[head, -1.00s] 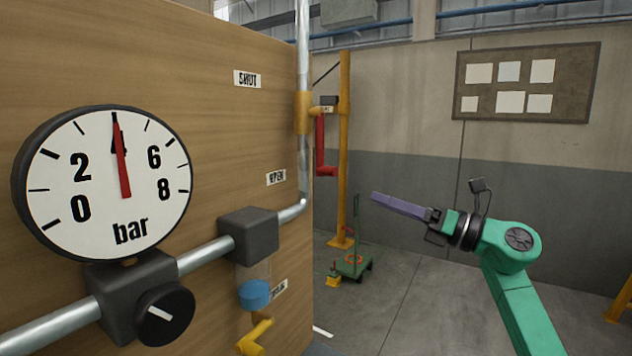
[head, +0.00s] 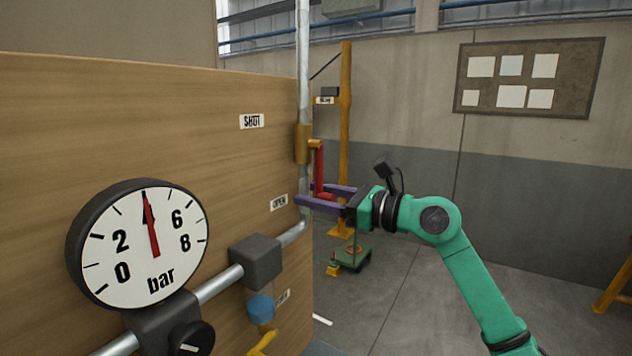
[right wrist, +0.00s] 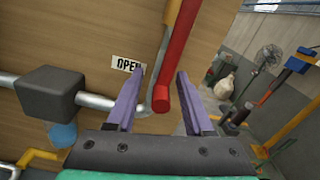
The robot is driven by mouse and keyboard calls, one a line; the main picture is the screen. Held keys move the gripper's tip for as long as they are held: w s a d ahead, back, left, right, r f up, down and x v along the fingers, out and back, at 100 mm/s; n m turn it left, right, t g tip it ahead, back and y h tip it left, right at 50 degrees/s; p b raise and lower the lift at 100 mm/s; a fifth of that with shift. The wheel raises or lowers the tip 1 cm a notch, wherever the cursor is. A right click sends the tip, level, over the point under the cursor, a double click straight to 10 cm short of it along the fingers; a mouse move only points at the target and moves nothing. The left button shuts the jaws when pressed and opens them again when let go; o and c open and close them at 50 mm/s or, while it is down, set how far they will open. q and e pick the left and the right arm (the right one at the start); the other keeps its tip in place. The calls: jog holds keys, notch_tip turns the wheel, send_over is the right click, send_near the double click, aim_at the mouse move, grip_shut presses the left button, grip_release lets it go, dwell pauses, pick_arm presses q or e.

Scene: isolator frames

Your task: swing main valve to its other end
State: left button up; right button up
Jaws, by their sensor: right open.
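The main valve is a brass body (head: 303,143) on the vertical pipe, with a red lever (head: 319,168) hanging down from it beside the OPEN label (head: 279,202). The SHUT label (head: 251,121) is higher on the board. My right gripper (head: 316,194) is open, with its purple fingers on either side of the lever's lower end. In the right wrist view the red lever (right wrist: 176,60) comes down between the two fingers (right wrist: 158,93), nearer the right one, with visible gaps. My left gripper is not in view.
A gauge (head: 138,245) reading about 4 bar sits on the wooden board (head: 120,120) at left, above a black knob. A grey block (head: 256,260), blue cup and yellow handle are below. A green cart (head: 350,258) stands on open floor behind.

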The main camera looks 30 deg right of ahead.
jog(key=shift+f, duration=0.1)
grip_shut()
jog(key=shift+d, duration=0.1)
dwell(1.2)
